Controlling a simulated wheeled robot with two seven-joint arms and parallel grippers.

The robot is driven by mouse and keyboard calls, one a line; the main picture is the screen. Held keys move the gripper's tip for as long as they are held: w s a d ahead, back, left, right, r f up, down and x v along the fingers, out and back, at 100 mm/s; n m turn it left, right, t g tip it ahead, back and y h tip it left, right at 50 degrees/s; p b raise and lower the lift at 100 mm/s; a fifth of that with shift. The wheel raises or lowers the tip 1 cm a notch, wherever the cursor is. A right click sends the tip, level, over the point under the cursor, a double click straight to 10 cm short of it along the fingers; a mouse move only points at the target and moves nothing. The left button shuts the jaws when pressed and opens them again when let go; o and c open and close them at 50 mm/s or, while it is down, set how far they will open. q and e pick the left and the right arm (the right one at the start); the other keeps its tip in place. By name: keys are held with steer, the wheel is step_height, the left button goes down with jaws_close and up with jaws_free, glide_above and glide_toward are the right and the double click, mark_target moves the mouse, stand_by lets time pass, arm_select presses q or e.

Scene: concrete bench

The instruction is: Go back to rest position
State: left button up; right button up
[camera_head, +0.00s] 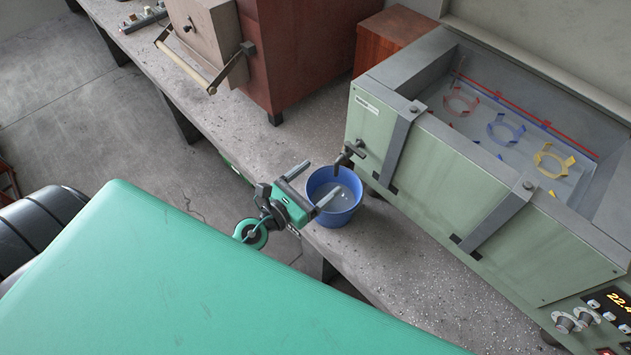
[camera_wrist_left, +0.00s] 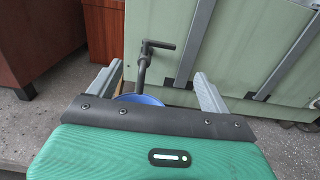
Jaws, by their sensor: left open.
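My left gripper (camera_head: 311,184) is open and empty, its two grey fingers apart. It is close beside a blue bucket (camera_head: 343,215) on the bench, with one finger over the bucket's near rim in the head view. In the left wrist view the open fingers (camera_wrist_left: 155,84) point toward the green water bath and its dark tap (camera_wrist_left: 143,62). A strip of the blue bucket (camera_wrist_left: 139,99) shows behind the gripper's front edge. My right gripper is in neither view.
The green water bath (camera_head: 432,180) stands on the right, with coloured rings inside. Its tap (camera_head: 348,152) juts out above the bucket. A red-brown box (camera_head: 300,50) with a wooden handle stands at the back. Bare concrete bench (camera_head: 215,125) lies left of the bucket.

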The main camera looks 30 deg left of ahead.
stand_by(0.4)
arm_select(q)
steer(key=s+a+r+n+g+y, duration=0.15)
steer(key=a+n+y, duration=0.4)
steer(key=n, duration=0.65)
steer(key=s+a+n+g+y, duration=0.15)
steer(key=a+n+y, duration=0.35)
steer(key=n, duration=0.7)
steer(key=s+d+f+n+g+h, duration=0.2)
steer(key=s+d+f+n+g, duration=0.25)
steer(key=s+n, duration=0.3)
steer(key=s+d+f+n+g+h, duration=0.3)
steer(key=s+d+n+g, duration=0.1)
steer(key=s+n+g, duration=0.3)
step_height(320, 180, down, 32)
steer(key=s, duration=0.2)
steer(key=s+a+f, duration=0.2)
steer(key=s+f, duration=0.7)
steer(key=s+a+f+m+g+b, duration=0.1)
steer(key=s+a+f, duration=0.1)
steer(key=s+f, duration=0.7)
steer(key=shift+s+f, duration=0.25)
steer(key=shift+f, duration=0.1)
